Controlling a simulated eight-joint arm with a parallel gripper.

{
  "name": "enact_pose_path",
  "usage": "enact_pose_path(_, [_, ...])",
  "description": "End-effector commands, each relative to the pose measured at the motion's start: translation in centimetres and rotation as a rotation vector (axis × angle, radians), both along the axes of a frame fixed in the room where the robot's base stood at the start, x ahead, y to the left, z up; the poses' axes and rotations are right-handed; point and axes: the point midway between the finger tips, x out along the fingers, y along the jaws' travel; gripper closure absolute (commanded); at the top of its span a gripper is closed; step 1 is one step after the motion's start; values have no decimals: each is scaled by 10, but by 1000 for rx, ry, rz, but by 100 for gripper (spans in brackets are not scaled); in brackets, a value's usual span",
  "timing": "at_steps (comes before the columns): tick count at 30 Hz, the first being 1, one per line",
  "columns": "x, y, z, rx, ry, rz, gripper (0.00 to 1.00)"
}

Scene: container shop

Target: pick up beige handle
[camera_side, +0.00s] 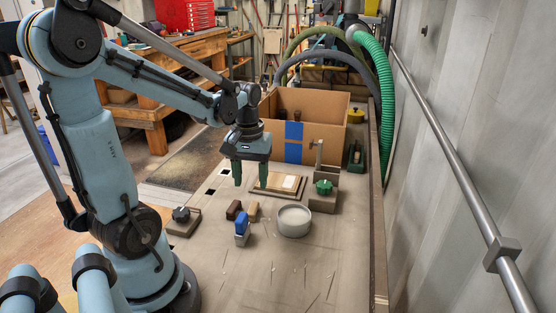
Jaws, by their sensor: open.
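A small beige piece (253,211), which looks like the beige handle, is on the grey worktop (280,268) beside a dark brown block (234,210). A blue-topped object (242,228) stands just in front of it and may hide part of its lower end. My gripper (251,173) points down above and behind the beige piece, apart from it. Its green fingers are spread with nothing between them.
A round grey dish (294,221) lies to the right. Behind it are a wooden board (264,185) and a stand with a green knob (323,188). A black-knobbed block (183,220) sits left. An open cardboard box (330,137) stands behind. The front worktop is clear.

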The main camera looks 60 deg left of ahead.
Motion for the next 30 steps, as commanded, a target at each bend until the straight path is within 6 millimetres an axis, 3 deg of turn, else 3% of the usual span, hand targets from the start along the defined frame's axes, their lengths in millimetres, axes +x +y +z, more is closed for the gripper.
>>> enact_pose_path(6, [0, 0, -24, 1, -1, -2, 47])
enact_pose_path(16, [0, -1, -39, 0, -1, -2, 47])
enact_pose_path(30, [-1, -2, -83, 1, -2, -2, 47])
